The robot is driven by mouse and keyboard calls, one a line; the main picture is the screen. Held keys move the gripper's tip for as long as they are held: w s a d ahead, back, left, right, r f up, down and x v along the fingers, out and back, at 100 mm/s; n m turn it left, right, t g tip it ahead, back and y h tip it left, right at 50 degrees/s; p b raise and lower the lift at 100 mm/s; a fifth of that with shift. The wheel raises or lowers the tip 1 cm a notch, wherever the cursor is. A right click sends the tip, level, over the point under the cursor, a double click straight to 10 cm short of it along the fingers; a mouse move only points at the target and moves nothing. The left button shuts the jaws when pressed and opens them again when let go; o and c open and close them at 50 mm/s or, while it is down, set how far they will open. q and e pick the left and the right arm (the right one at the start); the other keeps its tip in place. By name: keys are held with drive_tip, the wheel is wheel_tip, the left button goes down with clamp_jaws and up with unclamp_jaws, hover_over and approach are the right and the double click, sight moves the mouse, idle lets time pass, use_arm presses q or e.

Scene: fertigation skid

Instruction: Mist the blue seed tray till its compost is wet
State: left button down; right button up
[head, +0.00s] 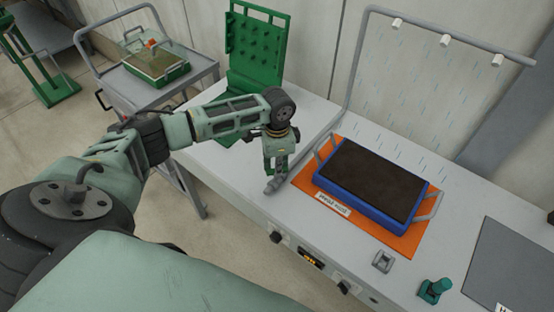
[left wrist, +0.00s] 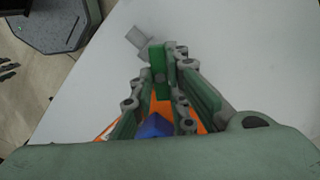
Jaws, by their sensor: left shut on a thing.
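The blue seed tray (head: 345,192) lies on an orange mat (head: 415,240) on the bench, with grey handles at its ends. Its compost (head: 375,180) is dark brown all over. A grey pipe frame (head: 352,75) rises behind it to an overhead bar with white nozzles (head: 445,41). Pale blue streaks of spray (head: 405,115) show below the nozzles. My left gripper (head: 274,172) is left of the tray, by the pipe's near end. In the left wrist view it is shut on a green handle (left wrist: 157,58), beside a grey fitting (left wrist: 138,42). My right gripper is out of view.
A green pegged rack (head: 258,45) stands at the bench's back left. A trolley (head: 195,80) at left holds a green tray with a clear cover (head: 155,60). A small grey fixture (head: 382,262) and a teal object (head: 435,290) stand near the front edge. A dark grey panel (head: 515,265) lies at right.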

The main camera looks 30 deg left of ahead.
use_arm(q)
drive_tip(key=m+p, duration=0.1)
drive_tip(key=m, duration=0.3)
drive_tip(key=shift+r+m+p, duration=0.15)
drive_tip(key=shift+m+p, duration=0.15)
drive_tip(key=shift+p, duration=0.1)
drive_tip(key=m, duration=0.2)
drive_tip(key=shift+m, duration=0.3)
drive_tip(key=shift+m+p, duration=0.4)
drive_tip(key=shift+m, duration=1.1)
drive_tip(key=c, duration=1.7)
unclamp_jaws()
